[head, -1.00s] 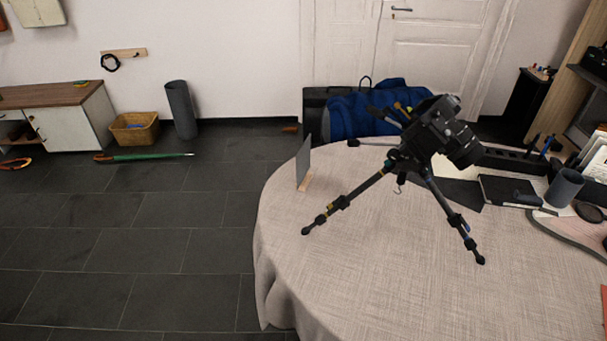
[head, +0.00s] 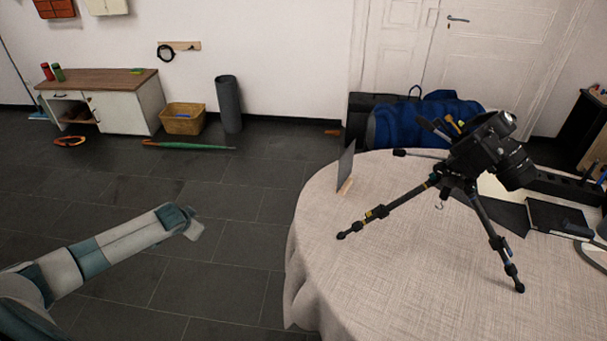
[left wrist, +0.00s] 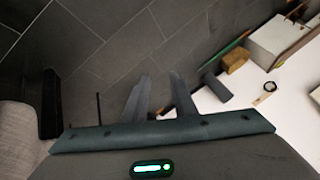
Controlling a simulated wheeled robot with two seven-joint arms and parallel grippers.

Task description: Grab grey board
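The grey board (head: 346,166) stands upright, seen nearly edge-on, at the far left edge of the round table (head: 400,255), with a small light wooden piece (head: 346,187) at its foot. My left gripper (head: 192,224) is over the floor, left of the table and apart from the board. In the left wrist view, its two fingers (left wrist: 160,80) stand apart with floor showing between them and nothing held. The board cannot be made out in the left wrist view. My right gripper is in neither view.
A tripod with a camera (head: 490,150) stands just right of the board, one leg reaching near it. A blue bag (head: 415,122) lies behind the table. A basket (head: 183,118) and a grey roll (head: 228,104) stand by the wall.

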